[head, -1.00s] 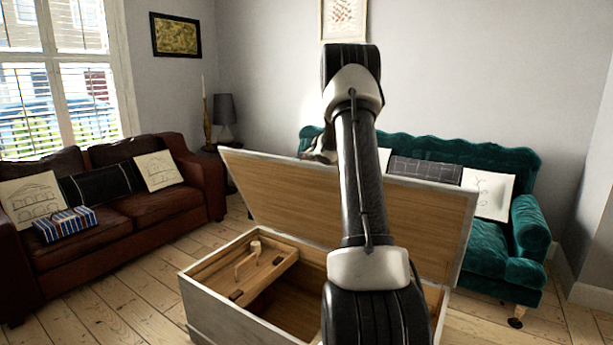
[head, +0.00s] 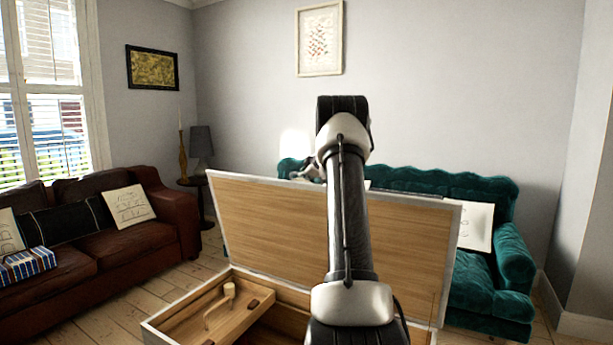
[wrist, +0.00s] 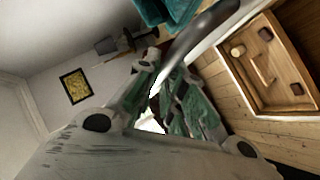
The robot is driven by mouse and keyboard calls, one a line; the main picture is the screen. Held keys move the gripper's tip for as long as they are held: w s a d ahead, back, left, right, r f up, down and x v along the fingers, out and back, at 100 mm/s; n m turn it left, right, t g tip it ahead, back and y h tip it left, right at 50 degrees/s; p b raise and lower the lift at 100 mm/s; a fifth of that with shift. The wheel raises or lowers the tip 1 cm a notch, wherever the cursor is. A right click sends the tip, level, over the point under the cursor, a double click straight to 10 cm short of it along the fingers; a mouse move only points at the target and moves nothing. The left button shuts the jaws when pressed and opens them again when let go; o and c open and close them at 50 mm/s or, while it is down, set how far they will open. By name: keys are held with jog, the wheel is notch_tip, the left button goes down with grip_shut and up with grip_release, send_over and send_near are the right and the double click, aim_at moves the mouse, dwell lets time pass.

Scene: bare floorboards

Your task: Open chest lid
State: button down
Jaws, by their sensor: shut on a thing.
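The chest lid (head: 268,225) stands raised in the head view, its wood-lined inner face towards me and its pale rim on top. The open chest (head: 190,315) is below it, cut off by the picture's bottom edge. My gripper (head: 306,175) is at the lid's top edge, partly hidden behind the lid and my arm. In the wrist view my gripper (wrist: 163,72) has its fingers close around a grey edge that looks like the lid's rim. The exact contact is hard to make out.
A wooden tray (head: 190,327) with a small mallet-like thing (head: 222,300) sits inside the chest. A teal sofa (head: 490,280) stands behind the lid. A brown sofa (head: 90,250) stands at left, and a side table with a lamp (head: 201,145) is in the corner.

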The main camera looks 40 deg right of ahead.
jog(key=shift+w+a+r, duration=0.1)
jog(key=shift+a, duration=0.05)
jog(key=c, duration=1.5)
grip_release()
jog(key=v, duration=1.2)
